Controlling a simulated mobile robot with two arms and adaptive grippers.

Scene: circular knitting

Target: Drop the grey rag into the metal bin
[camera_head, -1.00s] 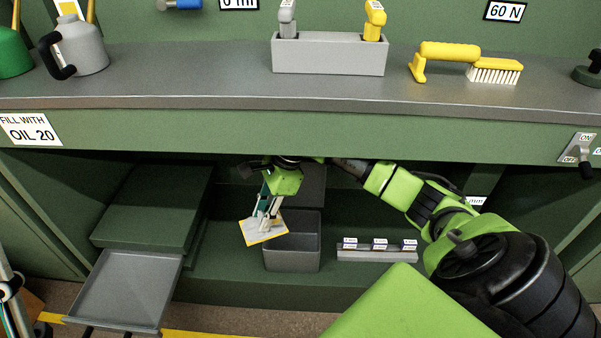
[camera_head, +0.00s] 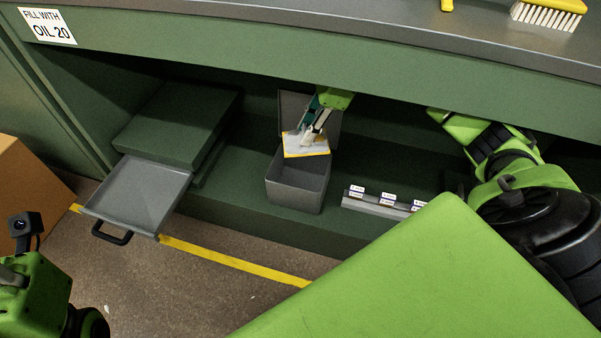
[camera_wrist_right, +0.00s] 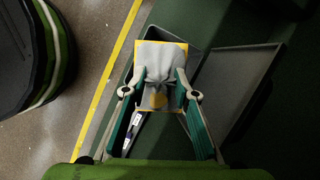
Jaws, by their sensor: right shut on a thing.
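The grey rag (camera_head: 306,145) has a yellow edge. It hangs from my right gripper (camera_head: 312,130) over the open top of the metal bin (camera_head: 295,193). The bin is a grey box on the lower shelf, with its lid (camera_head: 293,108) standing up behind it. In the right wrist view the rag (camera_wrist_right: 158,58) is pinched between both fingertips of the right gripper (camera_wrist_right: 160,84) and hides part of the bin below. I cannot tell whether the rag touches the bin's rim. Part of my left arm shows at the lower left, but its fingers are not seen.
A pulled-out grey drawer (camera_head: 140,192) with a black handle juts out to the left of the bin. A labelled holder (camera_head: 378,200) stands to its right. The workbench front (camera_head: 300,75) overhangs the shelf. A cardboard box (camera_head: 25,190) is at far left.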

